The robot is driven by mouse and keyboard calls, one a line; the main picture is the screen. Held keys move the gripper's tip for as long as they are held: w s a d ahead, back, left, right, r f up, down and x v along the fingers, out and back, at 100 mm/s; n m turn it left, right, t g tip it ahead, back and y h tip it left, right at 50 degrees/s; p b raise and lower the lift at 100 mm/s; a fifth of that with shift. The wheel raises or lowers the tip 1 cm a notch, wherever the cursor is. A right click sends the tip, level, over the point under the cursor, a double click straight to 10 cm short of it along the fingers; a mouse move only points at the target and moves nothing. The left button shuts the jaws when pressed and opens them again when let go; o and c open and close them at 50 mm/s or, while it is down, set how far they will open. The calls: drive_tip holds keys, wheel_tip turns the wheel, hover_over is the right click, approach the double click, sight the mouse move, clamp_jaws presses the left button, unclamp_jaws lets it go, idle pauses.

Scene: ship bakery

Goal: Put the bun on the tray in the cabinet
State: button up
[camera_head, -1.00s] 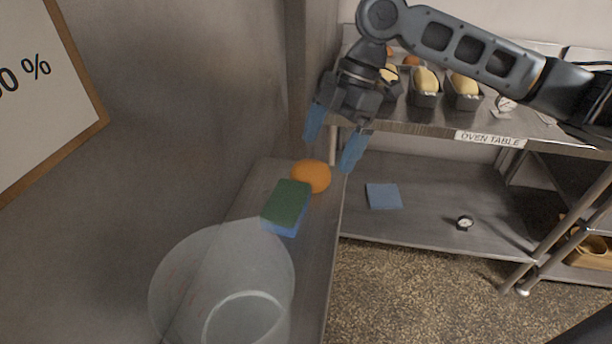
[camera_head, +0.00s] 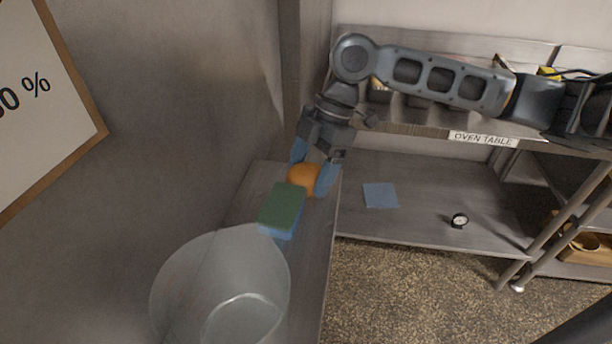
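The round orange-brown bun (camera_head: 303,179) sits at the far part of the narrow metal shelf, just behind a green and blue sponge. My gripper (camera_head: 311,176) is lowered over it, with one blue finger on the left and one on the right of the bun. The fingers are apart and the bun is between them. I cannot tell whether both fingers touch it. No cabinet and no tray can be made out in this view.
The sponge (camera_head: 282,209) lies close in front of the bun. A large translucent tub (camera_head: 185,285) stands nearer. The oven table (camera_head: 430,131) stands at the right, its lower shelf holding a blue cloth (camera_head: 380,195) and a small dial (camera_head: 459,220). A wall runs along the left.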

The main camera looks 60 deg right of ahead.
drive_tip(key=c, duration=0.6)
